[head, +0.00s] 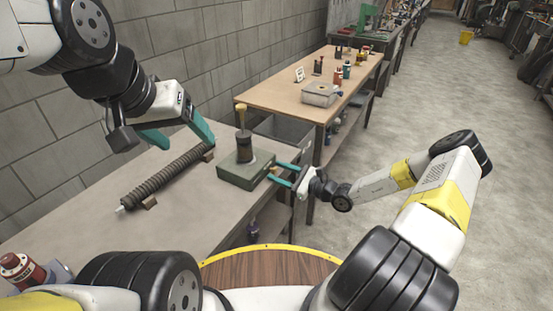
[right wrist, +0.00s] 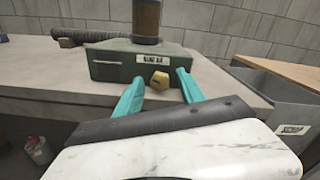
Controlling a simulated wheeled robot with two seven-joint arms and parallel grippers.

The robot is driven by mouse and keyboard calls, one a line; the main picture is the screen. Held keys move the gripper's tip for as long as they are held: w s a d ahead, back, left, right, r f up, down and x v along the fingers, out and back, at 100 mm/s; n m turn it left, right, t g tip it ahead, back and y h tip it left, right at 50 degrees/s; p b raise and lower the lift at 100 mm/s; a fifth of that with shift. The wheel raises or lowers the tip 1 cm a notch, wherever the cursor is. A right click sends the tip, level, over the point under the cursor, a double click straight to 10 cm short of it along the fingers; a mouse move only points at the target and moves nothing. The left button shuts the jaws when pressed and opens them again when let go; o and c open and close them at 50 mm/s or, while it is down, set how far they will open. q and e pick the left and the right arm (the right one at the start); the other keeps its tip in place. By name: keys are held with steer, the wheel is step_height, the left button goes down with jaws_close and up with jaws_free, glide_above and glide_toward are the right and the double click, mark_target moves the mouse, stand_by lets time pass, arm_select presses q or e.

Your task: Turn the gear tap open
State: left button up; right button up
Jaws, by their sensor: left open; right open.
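A green metal box (head: 238,175) stands near the front edge of the grey workbench, with a dark cylinder and a yellow-topped rod (head: 240,115) above it. A brass-coloured faceted knob, apparently the gear tap (right wrist: 159,81), sticks out of the box's front face below a white label. My right gripper (head: 276,172) is open, with one teal finger on each side of the knob. In the right wrist view, gaps show between the knob and both fingers. My left gripper (head: 178,134) is open and empty above the back of the bench, left of the box.
A dark ribbed tube (head: 165,181) lies on small wooden supports on the grey workbench (head: 190,218), left of the box. A wooden-topped table (head: 285,95) with bottles and a grey box stands beyond. A block wall runs behind the bench. The floor at right is open.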

steer(key=shift+d, duration=0.1)
steer(key=v, duration=0.7)
steer(key=shift+s+d, duration=0.2)
steer(key=shift+d, duration=0.05)
steer(key=w+a+m, duration=0.1)
steer(key=a+m, duration=0.1)
steer(key=w+a+m, duration=0.3)
steer(key=a+m, duration=0.1)
steer(key=shift+w+a+r, duration=0.1)
steer(key=shift+w+a, duration=0.2)
steer(key=shift+a, duration=0.05)
